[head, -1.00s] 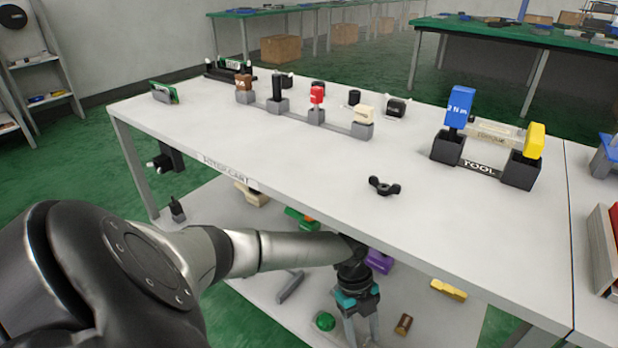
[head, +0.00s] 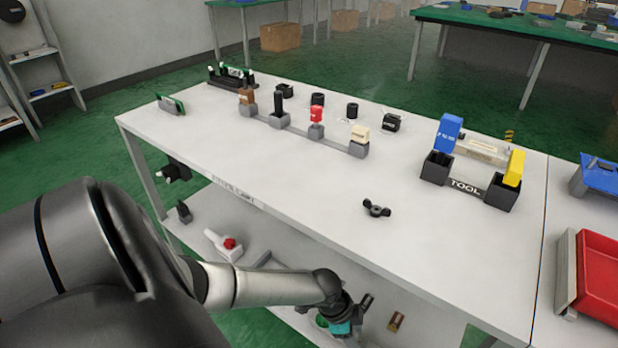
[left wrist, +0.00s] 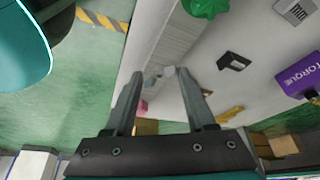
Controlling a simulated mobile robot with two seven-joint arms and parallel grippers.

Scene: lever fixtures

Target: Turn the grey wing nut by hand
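The wing nut (head: 377,208) is dark, almost black, with two short wings, and sits on the white table top in front of the tool holder in the head view. My left arm comes in from the left, and its gripper end hangs below the table's front edge, partly cut off by the bottom of the view. In the left wrist view my left gripper (left wrist: 160,78) has its two fingers apart with nothing between them. The wing nut cannot be made out there. My right gripper is in no view.
A rack of small handles (head: 316,132) stands at the back of the table. A tool holder (head: 438,168) with blue and yellow parts is at the right. A lower shelf (head: 285,238) holds loose items. The table around the wing nut is bare.

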